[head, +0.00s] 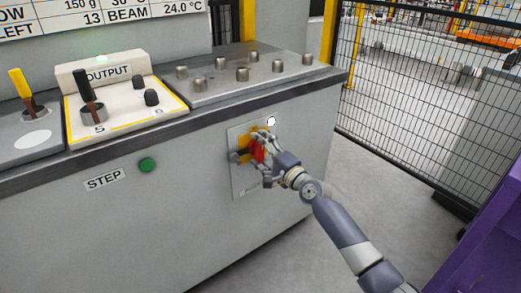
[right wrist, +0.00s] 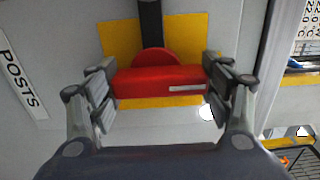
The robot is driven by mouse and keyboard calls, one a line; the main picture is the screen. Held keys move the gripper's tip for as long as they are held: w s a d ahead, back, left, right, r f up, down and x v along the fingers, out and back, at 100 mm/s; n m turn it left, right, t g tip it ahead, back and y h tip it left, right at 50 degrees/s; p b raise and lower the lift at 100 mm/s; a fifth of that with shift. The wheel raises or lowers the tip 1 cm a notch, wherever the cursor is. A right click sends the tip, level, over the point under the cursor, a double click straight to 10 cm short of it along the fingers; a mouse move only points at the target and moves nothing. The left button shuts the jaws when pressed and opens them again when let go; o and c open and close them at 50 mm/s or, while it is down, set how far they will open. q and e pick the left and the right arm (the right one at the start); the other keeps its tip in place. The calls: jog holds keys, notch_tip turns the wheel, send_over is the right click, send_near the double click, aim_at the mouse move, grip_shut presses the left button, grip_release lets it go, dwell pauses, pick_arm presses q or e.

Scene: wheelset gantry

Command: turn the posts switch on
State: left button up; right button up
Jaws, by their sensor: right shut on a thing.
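The posts switch is a red rotary handle (head: 257,150) on a yellow backing plate (right wrist: 180,40), fixed to a grey panel on the front of the console. In the right wrist view the red handle (right wrist: 150,82) lies across the picture as a bar with a pale mark toward its right end. My right gripper (head: 263,147) is shut on this handle, one finger at each end in the right wrist view (right wrist: 159,86). The POSTS label (right wrist: 22,72) is at the left there. My left gripper is not in view.
A green button (head: 148,165) and a STEP label (head: 104,180) are farther left on the console front. Levers and knobs stand on the console top (head: 245,70). A mesh fence (head: 410,90) rises to the right.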

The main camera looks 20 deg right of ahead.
jog(key=o, duration=1.5)
jog(key=v, duration=1.2)
